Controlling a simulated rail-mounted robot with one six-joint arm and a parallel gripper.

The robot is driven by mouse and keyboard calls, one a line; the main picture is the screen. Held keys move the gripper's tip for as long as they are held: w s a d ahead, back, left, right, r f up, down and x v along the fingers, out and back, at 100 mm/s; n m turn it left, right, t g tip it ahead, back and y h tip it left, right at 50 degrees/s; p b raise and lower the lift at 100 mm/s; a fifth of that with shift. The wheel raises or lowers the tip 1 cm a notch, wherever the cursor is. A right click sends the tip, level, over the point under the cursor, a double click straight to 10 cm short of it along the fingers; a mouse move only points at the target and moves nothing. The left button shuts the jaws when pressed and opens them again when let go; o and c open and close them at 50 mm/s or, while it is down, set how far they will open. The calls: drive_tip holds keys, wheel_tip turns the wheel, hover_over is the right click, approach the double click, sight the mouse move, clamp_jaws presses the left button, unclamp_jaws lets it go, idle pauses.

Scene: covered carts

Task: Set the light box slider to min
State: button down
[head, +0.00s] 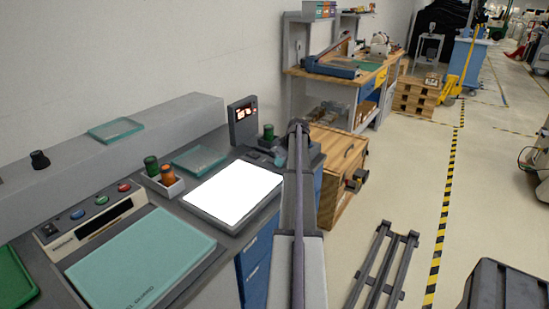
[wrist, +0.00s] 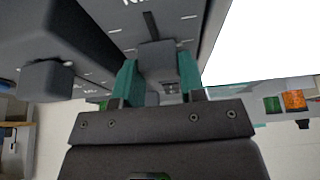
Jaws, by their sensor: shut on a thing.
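The light box (head: 192,207) lies on the bench with its white panel (head: 235,192) brightly lit. The panel also fills the upper right of the wrist view (wrist: 265,40). The light box slider is a grey block knob (wrist: 157,58) in a dark slot (wrist: 150,24) with white tick marks beside it. My gripper (wrist: 158,72) has its two green fingers on either side of the knob and is shut on it. The printed labels are too small to read.
A display unit (head: 243,121) stands behind the light box. An orange and a green bottle stand in a small holder (head: 163,184) to the left. Glass plates (head: 199,160) lie near. A wooden crate (head: 335,170) stands beyond the bench. A grey block (wrist: 45,80) juts out left of my gripper.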

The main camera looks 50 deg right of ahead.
drive_tip(key=s, duration=0.3)
drive_tip(key=shift+d, duration=0.1)
drive_tip(key=c, duration=0.7)
unclamp_jaws()
drive_tip(key=p+v, duration=1)
drive_tip(key=shift+r, duration=0.35)
